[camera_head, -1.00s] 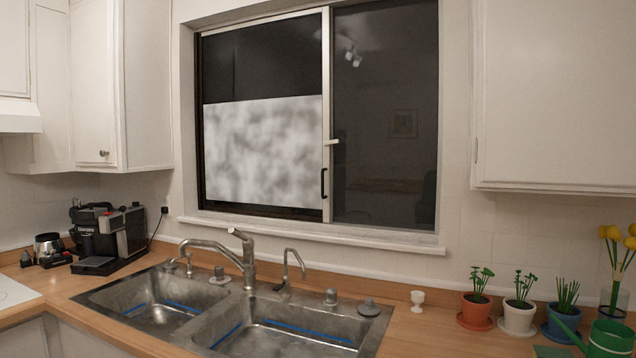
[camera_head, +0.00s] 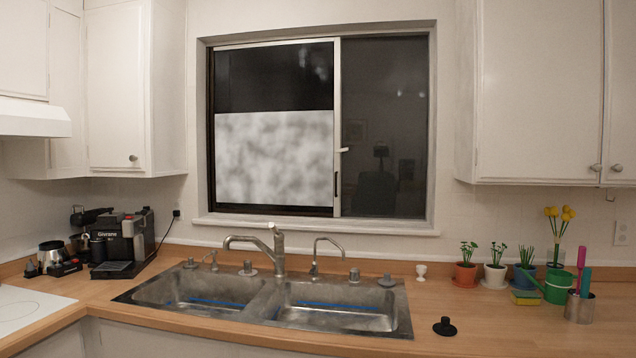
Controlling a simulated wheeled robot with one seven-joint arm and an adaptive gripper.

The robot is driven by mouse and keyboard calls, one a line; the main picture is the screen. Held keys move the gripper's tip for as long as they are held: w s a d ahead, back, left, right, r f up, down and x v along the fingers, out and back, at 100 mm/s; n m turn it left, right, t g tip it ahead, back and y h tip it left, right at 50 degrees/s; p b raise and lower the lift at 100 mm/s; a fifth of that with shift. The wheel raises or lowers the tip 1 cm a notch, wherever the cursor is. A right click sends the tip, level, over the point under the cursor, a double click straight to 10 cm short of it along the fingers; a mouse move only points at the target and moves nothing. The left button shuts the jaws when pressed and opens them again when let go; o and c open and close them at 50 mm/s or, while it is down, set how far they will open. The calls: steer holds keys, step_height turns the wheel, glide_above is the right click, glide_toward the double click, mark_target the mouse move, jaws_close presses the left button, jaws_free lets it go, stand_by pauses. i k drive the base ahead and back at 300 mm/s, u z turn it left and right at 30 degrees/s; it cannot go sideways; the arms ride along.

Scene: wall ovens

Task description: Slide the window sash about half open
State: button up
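The window (camera_head: 320,125) is set in the wall above the sink. Its white-framed sash (camera_head: 337,100) covers the left half, with the white upright edge near the middle. A small light latch (camera_head: 342,150) and a dark pull handle (camera_head: 336,185) sit on that upright. A mottled pale panel (camera_head: 273,158) fills the lower part of the left half. The right half is dark glass (camera_head: 385,130) with faint reflections. My gripper is not in view.
The double sink (camera_head: 270,305) and its tall faucet (camera_head: 277,250) stand below the window. A coffee machine (camera_head: 122,240) is at left. Potted plants (camera_head: 495,268) and a cup of utensils (camera_head: 580,305) are at right. A black knob-like object (camera_head: 444,326) lies on the counter.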

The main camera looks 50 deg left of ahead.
mark_target(289, 155)
steer(key=u, duration=1.85)
steer(key=i, duration=0.45)
steer(key=z, duration=0.05)
